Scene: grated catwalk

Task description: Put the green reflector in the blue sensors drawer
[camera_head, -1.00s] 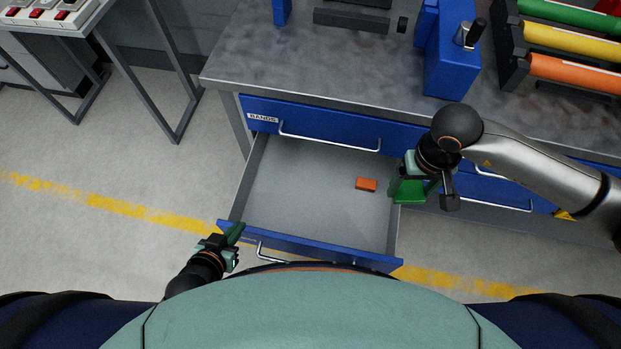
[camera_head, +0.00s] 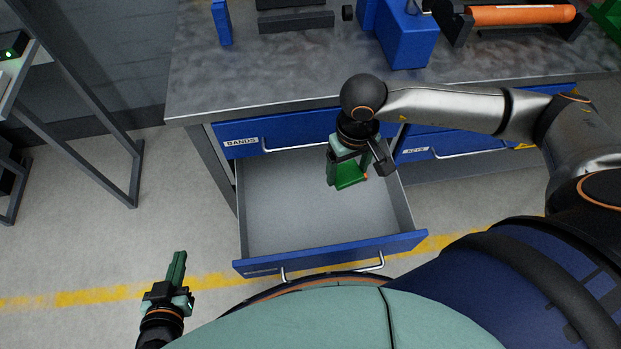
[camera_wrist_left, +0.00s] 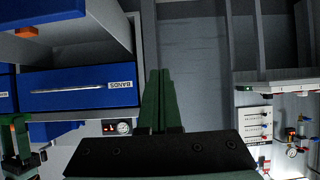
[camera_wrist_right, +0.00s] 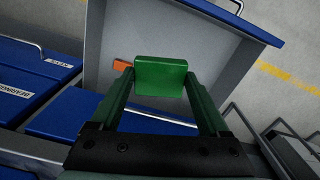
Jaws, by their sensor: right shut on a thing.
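The green reflector (camera_head: 351,179) is a small green block, held in my right gripper (camera_head: 350,170). In the right wrist view the reflector (camera_wrist_right: 160,76) sits between the two fingertips, which are shut on it. It hangs over the right part of an open blue-fronted drawer (camera_head: 330,252), above the grey floor inside. The label on this drawer's front is too small to read. My left gripper (camera_head: 177,270) is shut and empty, left of the drawer; its fingers lie together in the left wrist view (camera_wrist_left: 160,100).
An orange block (camera_wrist_right: 122,65) lies in the open drawer, mostly hidden by my right gripper in the head view. A shut drawer labelled BANDS (camera_head: 290,133) is above it. Blue holders (camera_head: 405,40) stand on the worktop (camera_head: 280,75). The drawer's left part is clear.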

